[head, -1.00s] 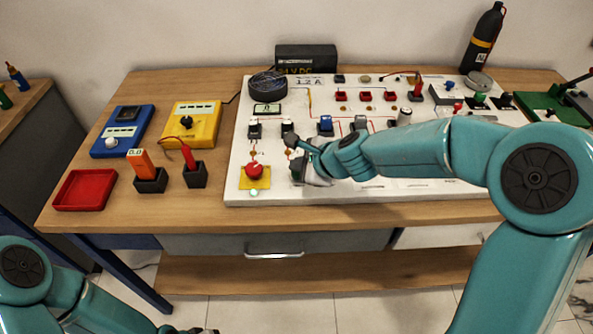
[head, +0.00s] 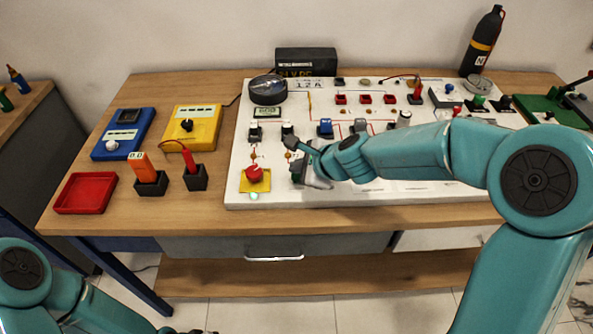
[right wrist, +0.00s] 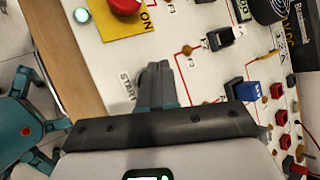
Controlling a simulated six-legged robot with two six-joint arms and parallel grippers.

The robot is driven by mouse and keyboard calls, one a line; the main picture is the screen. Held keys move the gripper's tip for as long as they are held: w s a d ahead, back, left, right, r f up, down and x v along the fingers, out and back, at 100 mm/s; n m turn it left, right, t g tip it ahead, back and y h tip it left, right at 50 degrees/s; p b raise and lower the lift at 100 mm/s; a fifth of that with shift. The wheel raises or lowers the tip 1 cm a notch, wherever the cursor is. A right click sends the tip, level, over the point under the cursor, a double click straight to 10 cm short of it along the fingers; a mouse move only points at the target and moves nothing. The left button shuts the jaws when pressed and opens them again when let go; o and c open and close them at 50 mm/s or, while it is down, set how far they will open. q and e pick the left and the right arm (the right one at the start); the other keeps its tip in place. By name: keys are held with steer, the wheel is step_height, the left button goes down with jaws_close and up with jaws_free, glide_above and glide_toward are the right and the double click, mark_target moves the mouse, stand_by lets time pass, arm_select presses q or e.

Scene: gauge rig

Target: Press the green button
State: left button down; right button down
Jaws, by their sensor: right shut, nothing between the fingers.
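My right gripper (head: 304,176) is shut and empty, low over the front of the white board, to the right of the red button. In the right wrist view its closed grey fingers (right wrist: 157,72) point at the board beside the printed word START. No green button shows clearly there; the fingers cover the spot beside that word. In the head view a small dark green patch shows at the fingers, and I cannot tell whether it is the button or part of the gripper. Contact cannot be told. My left gripper (head: 192,331) is barely in view at the bottom edge.
The red button (head: 254,174) on its yellow plate is left of my right gripper, with a pale green lamp (head: 253,196) below it. Black switches (right wrist: 219,38) and a blue part (right wrist: 250,91) stand nearby on the board. A red tray (head: 86,193) lies far left.

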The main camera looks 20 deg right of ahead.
steer(key=shift+r, duration=0.45)
step_height(320, 180, up, 5)
steer(key=p, duration=0.5)
steer(key=shift+r, duration=0.1)
steer(key=shift+s, duration=0.1)
stand_by(0.6)
